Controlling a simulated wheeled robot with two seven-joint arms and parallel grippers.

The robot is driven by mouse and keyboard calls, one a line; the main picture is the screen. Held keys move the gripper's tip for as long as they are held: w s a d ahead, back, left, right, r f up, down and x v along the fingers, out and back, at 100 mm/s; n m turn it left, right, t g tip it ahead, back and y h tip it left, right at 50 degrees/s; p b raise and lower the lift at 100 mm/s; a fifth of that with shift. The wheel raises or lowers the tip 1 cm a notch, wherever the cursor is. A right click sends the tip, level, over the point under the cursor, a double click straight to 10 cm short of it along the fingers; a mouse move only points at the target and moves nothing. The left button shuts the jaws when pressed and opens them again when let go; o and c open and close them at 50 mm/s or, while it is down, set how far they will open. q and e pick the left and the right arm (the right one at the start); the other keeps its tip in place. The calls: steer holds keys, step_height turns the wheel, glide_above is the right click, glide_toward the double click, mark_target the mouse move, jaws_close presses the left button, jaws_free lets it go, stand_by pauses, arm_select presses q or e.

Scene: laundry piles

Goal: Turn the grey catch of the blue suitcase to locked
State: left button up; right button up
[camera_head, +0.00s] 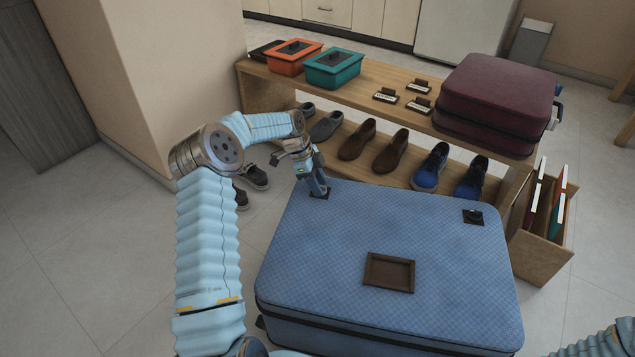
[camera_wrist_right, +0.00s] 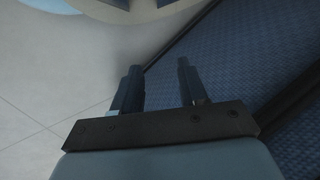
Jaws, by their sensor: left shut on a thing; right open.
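The blue suitcase (camera_head: 400,240) lies flat in front of me, and its blue side fills much of the right wrist view (camera_wrist_right: 230,60). My left gripper (camera_head: 322,191) points down at the suitcase's far left corner. It is shut on a catch there; a dark base plate (camera_head: 314,194) shows around the fingertips, but the catch itself is mostly hidden, so its colour and turn cannot be told. A second, dark catch (camera_head: 473,215) sits uncovered at the far right corner. My right gripper (camera_wrist_right: 158,84) is open and empty beside the suitcase's edge.
A low wooden bench (camera_head: 400,76) behind the suitcase bears an orange box (camera_head: 291,60), a teal box (camera_head: 333,71) and a maroon suitcase (camera_head: 497,95), with shoes below. A brown frame (camera_head: 389,273) lies on the blue suitcase.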

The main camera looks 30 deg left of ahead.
stand_by(0.5)
arm_select(q)
steer(key=o, duration=1)
steer(key=shift+o, duration=0.2)
steer(key=p+v, duration=0.2)
steer(key=v, duration=1.1)
steer(key=shift+r, duration=0.35)
steer(key=shift+a, duration=0.1)
